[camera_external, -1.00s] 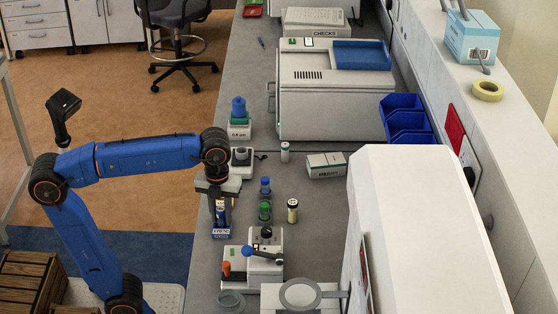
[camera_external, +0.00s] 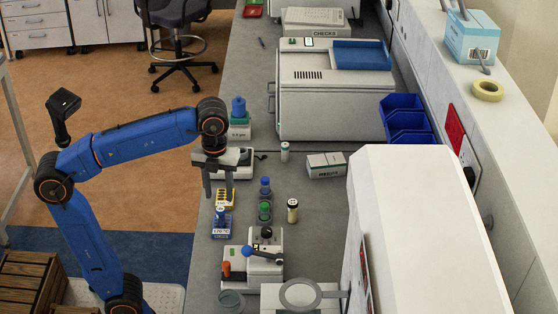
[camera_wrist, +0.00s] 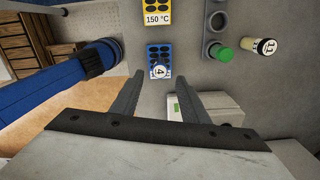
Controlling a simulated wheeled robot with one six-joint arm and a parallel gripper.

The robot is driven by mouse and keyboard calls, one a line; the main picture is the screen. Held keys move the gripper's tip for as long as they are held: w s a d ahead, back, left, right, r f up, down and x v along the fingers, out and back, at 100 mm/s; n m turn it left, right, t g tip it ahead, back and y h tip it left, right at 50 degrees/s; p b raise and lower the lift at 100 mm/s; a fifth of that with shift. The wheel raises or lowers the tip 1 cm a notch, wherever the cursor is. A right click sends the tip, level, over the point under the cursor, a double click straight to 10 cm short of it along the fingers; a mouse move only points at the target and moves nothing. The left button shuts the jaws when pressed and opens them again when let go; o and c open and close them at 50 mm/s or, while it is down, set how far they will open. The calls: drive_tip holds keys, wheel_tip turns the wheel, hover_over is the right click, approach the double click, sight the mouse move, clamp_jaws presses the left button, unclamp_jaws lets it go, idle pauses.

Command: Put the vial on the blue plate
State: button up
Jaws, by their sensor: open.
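The blue plate (camera_external: 221,234) is a small block with dark wells on the bench; it also shows in the wrist view (camera_wrist: 153,47). A vial with a white top marked 4 (camera_wrist: 160,71) stands at the near edge of the blue plate in the wrist view. In the external view the vial (camera_external: 219,214) is a small blue and white shape on the plate, apparently upright. My gripper (camera_external: 220,192) is open and empty above and slightly behind the plate. Both fingers show in the wrist view (camera_wrist: 174,88), apart from the vial.
A yellow plate marked 150 °C (camera_wrist: 157,12) lies beside the blue one. A grey rack holds a green-capped vial (camera_external: 265,209) and a blue-capped one (camera_external: 265,185). A cream-topped vial (camera_external: 292,211) stands to their right. A device with a blue-knobbed lever (camera_external: 263,268) stands in front.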

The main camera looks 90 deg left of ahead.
drive_tip(key=shift+r, duration=1.3)
